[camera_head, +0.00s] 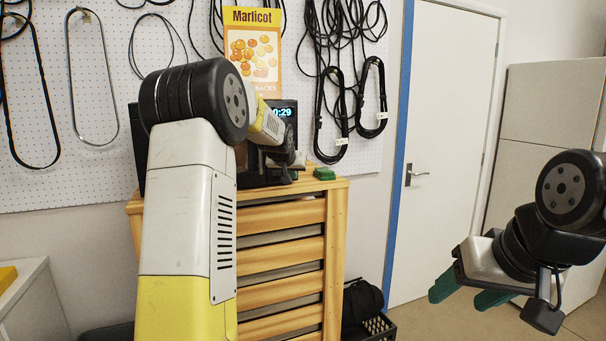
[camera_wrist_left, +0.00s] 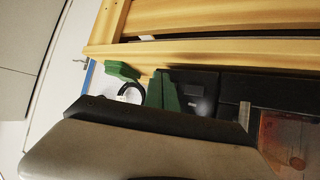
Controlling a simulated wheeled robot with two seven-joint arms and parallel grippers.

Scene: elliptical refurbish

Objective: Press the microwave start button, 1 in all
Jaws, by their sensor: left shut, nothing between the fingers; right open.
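The black microwave (camera_head: 284,108) stands on the wooden cabinet, mostly hidden behind my left arm. Its lit display ends in "0:29". In the left wrist view its dark front panel (camera_wrist_left: 205,92) has a small grey rectangle (camera_wrist_left: 192,90), which I cannot identify for certain as the start button. My left gripper (camera_wrist_left: 164,93) is shut and empty, its green fingers close in front of the panel; I cannot tell whether they touch it. In the head view its wrist hangs before the microwave's right side. My right gripper (camera_head: 462,293) is open and empty, far to the right, away from the cabinet.
The slatted wooden cabinet (camera_head: 281,260) bears the microwave. A small green object (camera_head: 324,173) lies on its top right corner and also shows in the left wrist view (camera_wrist_left: 122,71). A Marlicot poster (camera_head: 252,50) and cables hang behind. A black crate (camera_head: 378,327) stands on the floor.

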